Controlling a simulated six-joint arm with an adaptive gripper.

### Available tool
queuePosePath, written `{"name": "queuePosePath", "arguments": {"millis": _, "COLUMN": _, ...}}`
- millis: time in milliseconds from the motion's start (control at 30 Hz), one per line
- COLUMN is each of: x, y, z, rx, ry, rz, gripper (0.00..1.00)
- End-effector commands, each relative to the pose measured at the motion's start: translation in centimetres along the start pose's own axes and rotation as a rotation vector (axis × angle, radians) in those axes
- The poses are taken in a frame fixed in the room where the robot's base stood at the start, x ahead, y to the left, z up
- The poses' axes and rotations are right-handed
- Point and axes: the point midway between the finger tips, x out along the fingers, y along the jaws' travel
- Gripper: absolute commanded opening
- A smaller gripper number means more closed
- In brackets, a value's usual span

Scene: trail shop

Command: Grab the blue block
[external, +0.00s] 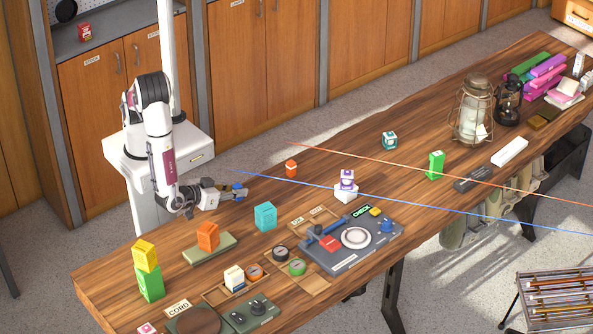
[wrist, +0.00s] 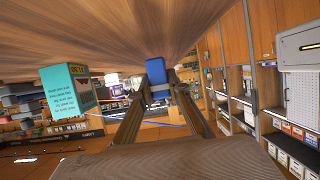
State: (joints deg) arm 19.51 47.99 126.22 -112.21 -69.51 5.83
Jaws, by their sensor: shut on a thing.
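The blue block (external: 238,187) is small and sits at the tip of my gripper (external: 232,191), near the back edge of the wooden table in the external view. In the wrist view the blue block (wrist: 156,74) is between the two fingertips of my gripper (wrist: 157,88), which is shut on it. The gripper lies roughly level and points right in the external view. The fingers hide part of the block. The wrist picture is turned, with the tabletop along its upper side. I cannot tell how far the block is from the tabletop.
A teal block (external: 265,216) stands close by in front; it also shows in the wrist view (wrist: 68,90). An orange block (external: 208,235) is on a green base. A small orange item (external: 291,169) stands to the right. A blue and an orange line cross the table.

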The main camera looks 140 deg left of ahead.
Motion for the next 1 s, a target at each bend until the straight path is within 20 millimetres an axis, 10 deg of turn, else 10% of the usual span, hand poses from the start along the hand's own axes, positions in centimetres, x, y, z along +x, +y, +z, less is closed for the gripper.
{"name": "queuePosePath", "arguments": {"millis": 1000, "x": -3.1, "y": 0.0, "z": -7.5, "rx": -0.001, "ry": 0.002, "rz": -0.001, "gripper": 0.0}}
